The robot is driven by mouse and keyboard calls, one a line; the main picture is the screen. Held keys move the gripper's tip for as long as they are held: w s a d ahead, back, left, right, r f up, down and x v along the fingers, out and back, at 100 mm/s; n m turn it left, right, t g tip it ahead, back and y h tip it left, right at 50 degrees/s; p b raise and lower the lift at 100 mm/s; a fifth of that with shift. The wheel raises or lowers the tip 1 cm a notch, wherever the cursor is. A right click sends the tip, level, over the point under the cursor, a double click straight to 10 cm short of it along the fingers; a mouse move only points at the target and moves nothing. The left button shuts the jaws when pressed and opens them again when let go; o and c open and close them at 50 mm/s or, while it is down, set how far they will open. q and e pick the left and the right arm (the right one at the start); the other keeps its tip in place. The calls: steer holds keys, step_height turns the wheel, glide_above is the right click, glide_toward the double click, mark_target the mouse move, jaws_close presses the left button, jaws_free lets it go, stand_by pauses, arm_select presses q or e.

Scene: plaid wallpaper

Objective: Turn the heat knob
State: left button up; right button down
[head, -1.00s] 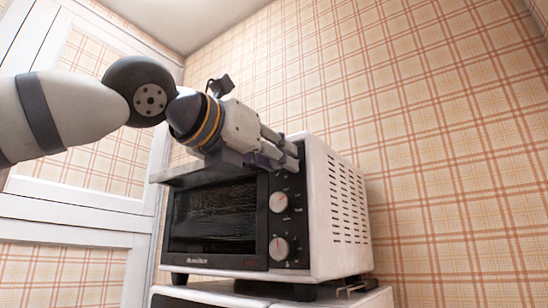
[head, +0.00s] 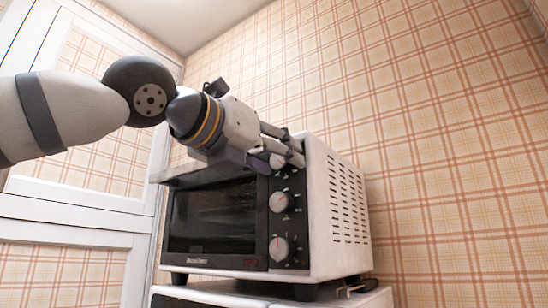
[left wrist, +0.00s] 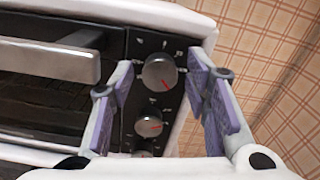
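A white toaster oven (head: 335,215) has a black front panel with three silver knobs in a column. The top knob (left wrist: 159,71) has a red mark and shows between my fingers in the left wrist view. The middle knob (head: 279,201) and the bottom knob (head: 279,248) are clear in the head view. Labels are too small to read, so I cannot tell which knob is the heat one. My left gripper (head: 284,159) is open at the upper panel, a finger to each side of the top knob. Contact cannot be told. My right gripper is not in view.
The oven door's handle (left wrist: 45,62) lies left of my fingers in the left wrist view. The oven stands on a white surface (head: 215,294). Plaid wall (head: 450,150) is behind, and a white-framed door or cabinet (head: 75,215) is at left.

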arm_select(q)
steer(key=v, duration=1.2)
